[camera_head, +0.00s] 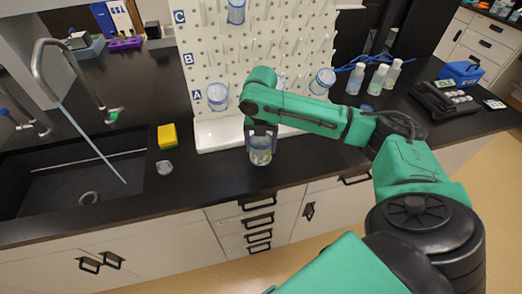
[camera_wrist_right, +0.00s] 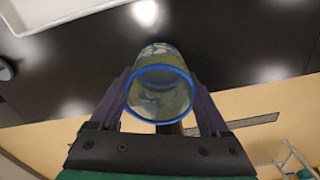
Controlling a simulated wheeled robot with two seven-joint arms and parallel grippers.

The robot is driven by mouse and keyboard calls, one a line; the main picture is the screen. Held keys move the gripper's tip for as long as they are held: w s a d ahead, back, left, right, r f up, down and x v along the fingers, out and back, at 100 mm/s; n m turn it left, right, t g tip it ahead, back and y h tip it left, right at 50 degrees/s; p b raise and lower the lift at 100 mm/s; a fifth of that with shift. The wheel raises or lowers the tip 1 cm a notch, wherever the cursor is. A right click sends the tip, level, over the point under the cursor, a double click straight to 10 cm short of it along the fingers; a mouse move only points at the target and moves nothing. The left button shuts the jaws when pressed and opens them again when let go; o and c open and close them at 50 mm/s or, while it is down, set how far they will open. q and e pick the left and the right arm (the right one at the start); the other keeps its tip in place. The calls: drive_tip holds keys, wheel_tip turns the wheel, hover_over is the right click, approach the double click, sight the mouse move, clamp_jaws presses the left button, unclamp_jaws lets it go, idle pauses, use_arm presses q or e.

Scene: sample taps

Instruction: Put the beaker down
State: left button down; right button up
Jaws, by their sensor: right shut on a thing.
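The beaker (camera_head: 261,155) is clear glass with a blue rim and stands upright at the front part of the black counter (camera_head: 200,180), in front of the pegboard. My right gripper (camera_head: 262,142) reaches down from above and is shut on the beaker. In the right wrist view the beaker (camera_wrist_right: 160,92) sits between the two dark fingers, its blue rim facing the camera. I cannot tell whether its base touches the counter. My left gripper is not in view.
A white pegboard (camera_head: 210,60) with beakers on its pegs stands behind. A yellow sponge (camera_head: 167,136) and a small clear item (camera_head: 165,167) lie to the left, beside the sink (camera_head: 70,185). Several bottles (camera_head: 378,78) stand right. The counter's front edge is close.

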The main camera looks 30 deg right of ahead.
sight(262, 153)
drive_tip(key=f, duration=0.2)
drive_tip(key=shift+s+f, duration=0.25)
drive_tip(key=shift+f, duration=0.25)
drive_tip(key=o, duration=1.2)
drive_tip(key=shift+c, duration=0.2)
use_arm(q)
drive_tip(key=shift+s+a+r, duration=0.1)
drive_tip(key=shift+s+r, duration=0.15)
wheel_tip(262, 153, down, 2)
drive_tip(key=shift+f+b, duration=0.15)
drive_tip(key=shift+b, duration=0.85)
use_arm(e)
wheel_tip(262, 153, up, 12)
